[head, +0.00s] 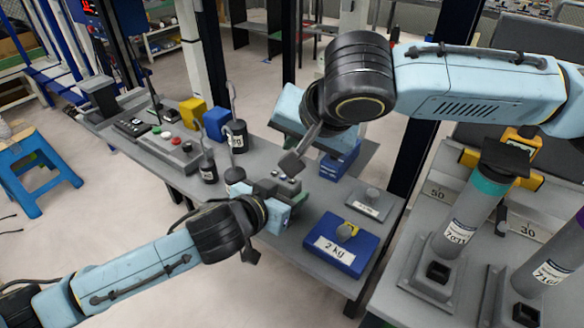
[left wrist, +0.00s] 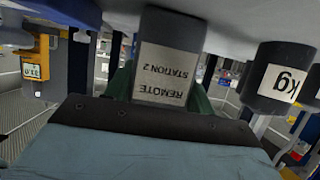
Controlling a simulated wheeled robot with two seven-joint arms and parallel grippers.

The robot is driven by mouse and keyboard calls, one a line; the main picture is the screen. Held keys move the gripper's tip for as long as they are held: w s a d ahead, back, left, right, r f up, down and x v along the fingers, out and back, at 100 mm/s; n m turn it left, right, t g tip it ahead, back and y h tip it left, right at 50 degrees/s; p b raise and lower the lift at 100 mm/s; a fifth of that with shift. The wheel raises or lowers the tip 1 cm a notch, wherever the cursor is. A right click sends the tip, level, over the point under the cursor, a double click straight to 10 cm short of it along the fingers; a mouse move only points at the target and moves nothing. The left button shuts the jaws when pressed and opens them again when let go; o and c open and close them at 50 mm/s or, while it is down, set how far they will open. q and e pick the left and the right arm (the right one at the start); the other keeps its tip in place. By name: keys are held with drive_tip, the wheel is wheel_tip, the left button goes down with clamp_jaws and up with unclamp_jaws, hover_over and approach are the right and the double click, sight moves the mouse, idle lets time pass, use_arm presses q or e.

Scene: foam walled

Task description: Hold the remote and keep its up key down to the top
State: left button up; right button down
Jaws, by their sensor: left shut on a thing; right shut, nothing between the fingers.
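The grey remote (head: 288,178), with small keys on its upper face, is above the bench in the middle of the head view. In the left wrist view the remote (left wrist: 165,72) shows a label, upside down, reading REMOTE STATION 2. My left gripper (head: 277,191) is shut on the remote. Its fingers show at both sides of the remote in the left wrist view. My right gripper (head: 291,163) is shut and empty, its tip right over the keys. I cannot tell whether it touches or presses a key. The up key cannot be picked out.
On the bench are a blue 2 kg block (head: 340,245), a small grey plate weight (head: 367,203), dark hooked weights (head: 208,168), and yellow (head: 193,111) and blue (head: 216,123) blocks. A button panel (head: 168,146) lies farther left. Labelled cylinders (head: 470,222) stand at right.

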use_arm(q)
drive_tip(key=o, duration=1.1)
drive_tip(key=shift+o, duration=0.2)
